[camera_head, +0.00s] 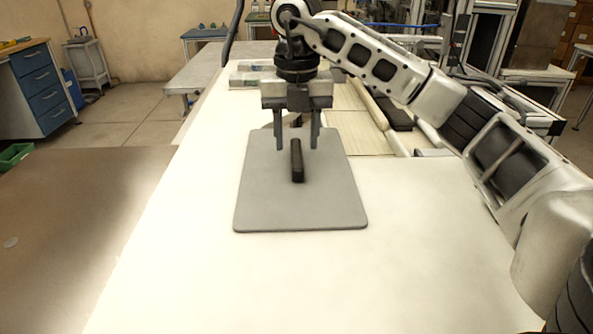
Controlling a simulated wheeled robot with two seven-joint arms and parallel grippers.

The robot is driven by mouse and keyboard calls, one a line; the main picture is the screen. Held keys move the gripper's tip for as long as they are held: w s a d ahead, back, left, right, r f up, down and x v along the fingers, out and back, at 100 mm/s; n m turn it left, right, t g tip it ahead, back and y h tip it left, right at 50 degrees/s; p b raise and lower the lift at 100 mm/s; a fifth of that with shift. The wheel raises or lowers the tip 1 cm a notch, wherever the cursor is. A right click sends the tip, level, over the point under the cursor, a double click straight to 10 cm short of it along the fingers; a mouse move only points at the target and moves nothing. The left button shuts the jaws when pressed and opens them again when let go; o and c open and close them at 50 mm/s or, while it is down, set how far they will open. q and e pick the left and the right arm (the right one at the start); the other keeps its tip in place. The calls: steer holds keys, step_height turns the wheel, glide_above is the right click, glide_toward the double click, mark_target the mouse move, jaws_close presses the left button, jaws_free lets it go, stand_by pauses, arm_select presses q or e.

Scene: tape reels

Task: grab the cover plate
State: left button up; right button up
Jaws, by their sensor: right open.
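The cover plate (265,205) is a flat grey plate with rounded corners, lying on the white table. A dark upright bar handle (297,162) stands out from its middle. My right gripper (296,146) points down over the far half of the plate. Its two fingers are apart, one to each side of the handle's far end in the picture, and nothing is held between them. I cannot tell exactly how high the fingertips are above the plate. My left gripper is not in view.
The white table (190,260) is clear to the left, right and front of the plate. Behind my gripper are a ribbed light panel (358,133) and some small items (245,80). A brown surface (60,240) lies at the left, with a blue drawer cabinet (42,90) beyond.

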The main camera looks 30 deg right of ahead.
mark_target(297, 151)
step_height(297, 151, down, 3)
steer(key=shift+f, duration=0.15)
jaws_close()
